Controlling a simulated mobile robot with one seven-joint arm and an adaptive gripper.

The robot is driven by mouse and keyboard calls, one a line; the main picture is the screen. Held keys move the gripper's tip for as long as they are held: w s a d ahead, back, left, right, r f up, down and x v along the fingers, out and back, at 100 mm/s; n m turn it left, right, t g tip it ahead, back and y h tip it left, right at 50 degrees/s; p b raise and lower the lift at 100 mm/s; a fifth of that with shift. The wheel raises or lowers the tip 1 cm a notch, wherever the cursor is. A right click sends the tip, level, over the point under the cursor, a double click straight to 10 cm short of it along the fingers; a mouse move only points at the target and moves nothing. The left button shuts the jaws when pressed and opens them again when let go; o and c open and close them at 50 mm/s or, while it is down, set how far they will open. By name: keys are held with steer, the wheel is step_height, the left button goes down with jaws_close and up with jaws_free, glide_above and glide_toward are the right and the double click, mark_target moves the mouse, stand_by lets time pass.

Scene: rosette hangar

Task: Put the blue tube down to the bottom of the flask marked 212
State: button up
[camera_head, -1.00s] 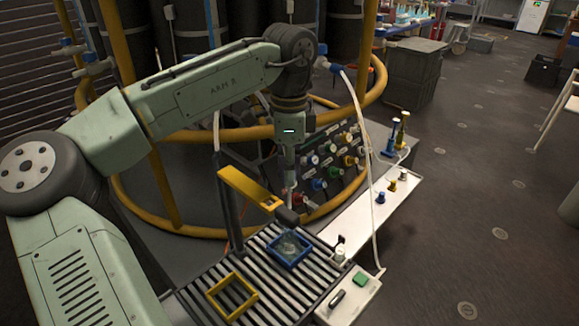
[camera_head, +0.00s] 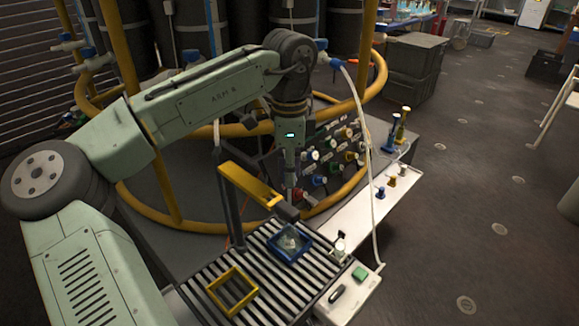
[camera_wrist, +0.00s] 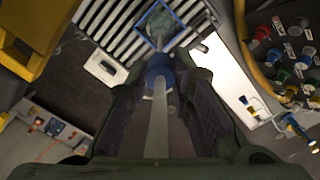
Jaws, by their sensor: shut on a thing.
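My gripper (camera_wrist: 165,84) is shut on the tube with a blue collar (camera_wrist: 158,68); the tube's pale shaft runs back between the fingers toward the wrist camera. In the head view my gripper (camera_head: 291,183) hangs pointing down near the yellow bracket, and the tube is hard to make out there. A glassy flask (camera_head: 289,240) stands inside a blue square frame (camera_head: 303,256) on the slatted rack. In the wrist view the flask (camera_wrist: 160,24) lies beyond the blue collar, roughly in line with it. I cannot read any number on it, nor tell the gap between tube and flask.
A yellow bracket (camera_head: 250,184) on a dark post stands close beside my gripper. An empty yellow frame (camera_head: 231,291) lies on the slatted rack. A white ledge (camera_head: 345,222) with small blue and yellow pieces is to the right. A white hose (camera_head: 374,215) drops to a box with a green button.

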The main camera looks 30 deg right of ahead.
mark_target(290, 201)
steer(key=shift+f, duration=0.5)
steer(key=shift+f+b, duration=0.45)
steer(key=shift+f, duration=1.55)
steer(key=shift+f+b, duration=0.55)
steer(key=shift+f, duration=1.65)
steer(key=o, duration=1)
steer(key=shift+c, duration=0.2)
steer(key=shift+o, duration=0.5)
